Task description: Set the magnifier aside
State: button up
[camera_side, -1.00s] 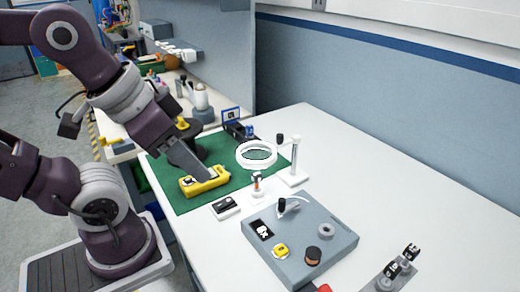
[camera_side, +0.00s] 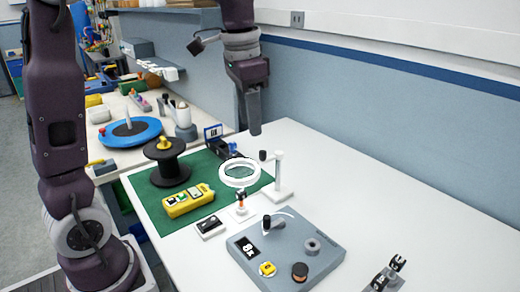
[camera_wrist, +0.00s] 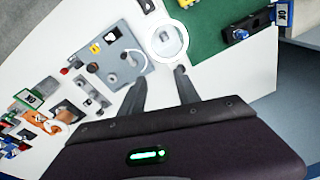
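The magnifier is a white ring lens (camera_side: 240,186) on a white post and base (camera_side: 278,178) with a black knob. It stands upright on the table at the right edge of the green mat. In the wrist view its ring (camera_wrist: 185,38) lies just beyond my fingertips. My gripper (camera_side: 255,131) is raised near the far side of the magnifier, pointing down. In the wrist view my gripper (camera_wrist: 159,75) has its two fingers apart with nothing held between them. The fingers look clear of the magnifier.
The green mat (camera_side: 148,195) holds a black spool (camera_side: 170,177) and a yellow device (camera_side: 189,201). A small black-and-white box (camera_side: 210,227) and a grey plate (camera_side: 318,268) with several parts are nearer. A wall stands behind.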

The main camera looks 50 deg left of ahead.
jog(key=m+g, duration=0.1)
send_over(262, 151)
notch_tip(262, 151, down, 4)
jog(key=shift+d+f, duration=0.1)
jog(key=shift+d, duration=0.05)
notch_tip(262, 151, down, 7)
grip_shut()
dwell(1.0)
